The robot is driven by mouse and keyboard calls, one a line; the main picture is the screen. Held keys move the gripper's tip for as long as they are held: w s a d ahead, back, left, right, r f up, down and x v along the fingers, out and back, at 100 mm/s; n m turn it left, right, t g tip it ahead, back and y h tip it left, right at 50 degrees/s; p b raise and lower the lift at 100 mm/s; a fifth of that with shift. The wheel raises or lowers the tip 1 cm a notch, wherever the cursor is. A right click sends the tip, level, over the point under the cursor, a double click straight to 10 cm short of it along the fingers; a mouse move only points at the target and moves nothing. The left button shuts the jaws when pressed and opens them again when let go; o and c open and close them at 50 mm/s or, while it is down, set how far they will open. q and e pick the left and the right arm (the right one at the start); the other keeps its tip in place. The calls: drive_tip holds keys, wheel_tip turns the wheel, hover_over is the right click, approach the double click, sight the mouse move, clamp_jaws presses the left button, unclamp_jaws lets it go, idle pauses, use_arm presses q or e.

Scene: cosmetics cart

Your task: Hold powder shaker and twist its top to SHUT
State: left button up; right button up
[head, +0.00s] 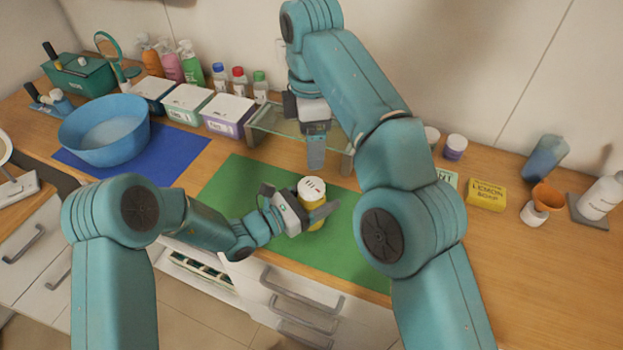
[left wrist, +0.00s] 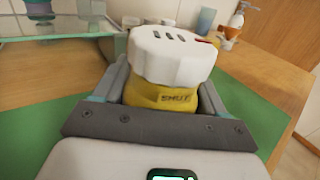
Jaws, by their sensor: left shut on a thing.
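The powder shaker has a yellow body (head: 309,217) and a white ridged top (head: 312,187). It stands upright over the green mat (head: 240,190). My left gripper (head: 307,212) is shut around its yellow body. The word SHUT shows on the yellow body (left wrist: 170,98) below the top. My right gripper (head: 316,152) points down behind the shaker, apart from it, near the glass shelf; its opening cannot be made out.
A glass shelf (head: 270,122) stands behind the mat. A blue bowl (head: 103,133) sits on a blue mat (head: 180,150) at left. Lidded boxes and bottles line the wall. A yellow lemon soap box (head: 486,195) and an orange funnel (head: 547,196) are at right.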

sight(312, 186)
use_arm(q)
drive_tip(key=shift+d, duration=0.1)
use_arm(e)
wheel_tip(312, 186, down, 12)
drive_tip(key=shift+r, duration=0.15)
idle(0.3)
drive_tip(key=c, duration=1.1)
